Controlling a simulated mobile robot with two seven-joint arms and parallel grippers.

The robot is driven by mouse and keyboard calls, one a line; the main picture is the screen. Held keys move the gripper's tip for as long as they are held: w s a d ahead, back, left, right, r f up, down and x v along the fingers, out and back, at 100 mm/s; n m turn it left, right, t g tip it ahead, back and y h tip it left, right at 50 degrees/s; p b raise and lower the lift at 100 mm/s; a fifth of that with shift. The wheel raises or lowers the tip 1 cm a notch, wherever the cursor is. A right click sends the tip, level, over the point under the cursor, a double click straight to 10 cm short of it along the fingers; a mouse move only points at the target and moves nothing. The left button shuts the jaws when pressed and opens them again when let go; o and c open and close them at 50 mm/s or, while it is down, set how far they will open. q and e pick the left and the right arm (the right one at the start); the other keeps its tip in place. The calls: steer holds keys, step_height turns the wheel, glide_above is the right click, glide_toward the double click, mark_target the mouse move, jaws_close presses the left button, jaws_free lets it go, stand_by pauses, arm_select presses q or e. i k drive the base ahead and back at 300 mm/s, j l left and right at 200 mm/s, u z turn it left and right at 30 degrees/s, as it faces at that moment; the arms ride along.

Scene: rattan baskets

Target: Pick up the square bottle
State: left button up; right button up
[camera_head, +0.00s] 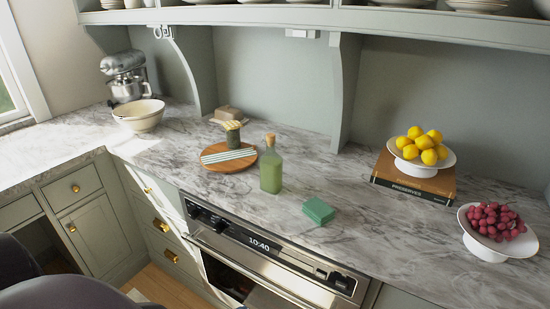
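The square bottle (271,170) is green glass with a cork-coloured stopper. It stands upright on the grey marble counter (345,185), just right of a round wooden board. Nothing hides it. No gripper touches it. Neither of my grippers shows in the head view. A dark rounded shape at the bottom left corner looks like part of my own body.
A green box (318,211) lies right of the bottle. Lemons (421,145) and red fruit (495,222) sit in white stands further right. The oven (270,262) is below the counter's front edge.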

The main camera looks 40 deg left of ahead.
mark_target(270, 163)
steer(key=u, duration=0.4)
steer(key=i+j+u, duration=0.1)
steer(key=u, duration=0.35)
steer(key=i+u, duration=0.1)
steer(key=u, duration=0.3)
